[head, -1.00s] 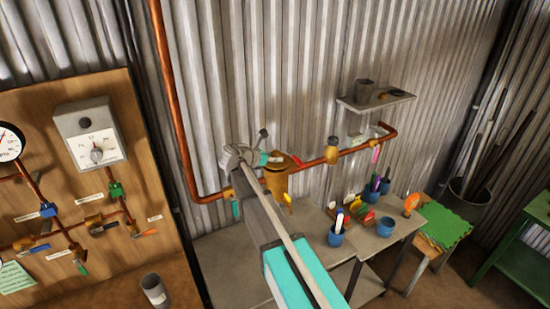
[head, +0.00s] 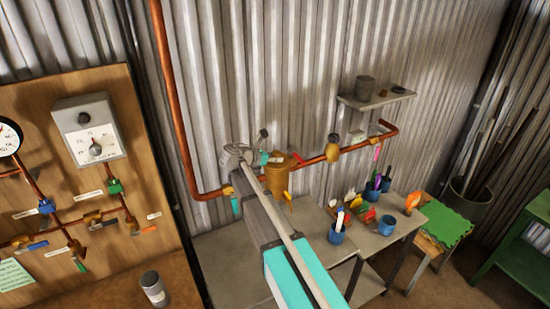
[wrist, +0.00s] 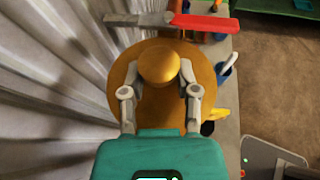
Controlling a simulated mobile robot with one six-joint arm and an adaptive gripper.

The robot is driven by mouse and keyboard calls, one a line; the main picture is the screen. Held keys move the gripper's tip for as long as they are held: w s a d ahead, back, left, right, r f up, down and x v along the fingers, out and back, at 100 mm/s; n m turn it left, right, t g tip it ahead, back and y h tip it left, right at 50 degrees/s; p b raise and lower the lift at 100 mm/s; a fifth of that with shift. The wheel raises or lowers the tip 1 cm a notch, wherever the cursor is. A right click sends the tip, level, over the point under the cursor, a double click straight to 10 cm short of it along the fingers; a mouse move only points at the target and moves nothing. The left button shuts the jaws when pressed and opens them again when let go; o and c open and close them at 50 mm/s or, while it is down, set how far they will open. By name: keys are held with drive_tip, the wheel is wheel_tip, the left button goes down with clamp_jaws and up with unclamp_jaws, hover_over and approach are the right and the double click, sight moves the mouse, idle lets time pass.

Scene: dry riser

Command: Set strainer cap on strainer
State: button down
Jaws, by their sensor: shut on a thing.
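My gripper (wrist: 160,100) is shut on the round knob of the brass strainer cap (wrist: 158,64), one finger on each side of it. The cap's wide disc fills the middle of the wrist view and hides what lies under it. In the head view the brass strainer (head: 276,181) is an upright cylinder on the copper pipe by the corrugated wall. My gripper (head: 272,158) is at its top there. My arm covers part of it, and I cannot tell whether the cap is fully seated.
A red lever (wrist: 205,22) lies just beyond the cap. The corrugated wall (wrist: 55,90) is close on the left. A shelf (head: 375,101) hangs above the pipe.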

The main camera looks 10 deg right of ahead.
drive_tip(key=shift+f, duration=0.25)
idle(0.7)
drive_tip(key=shift+c, duration=1.5)
unclamp_jaws()
drive_tip(key=shift+s, duration=0.1)
drive_tip(key=shift+o, duration=0.2)
drive_tip(key=shift+r, duration=0.15)
wheel_tip(320, 180, up, 8)
drive_tip(key=p, duration=0.8)
drive_tip(key=shift+r, duration=0.15)
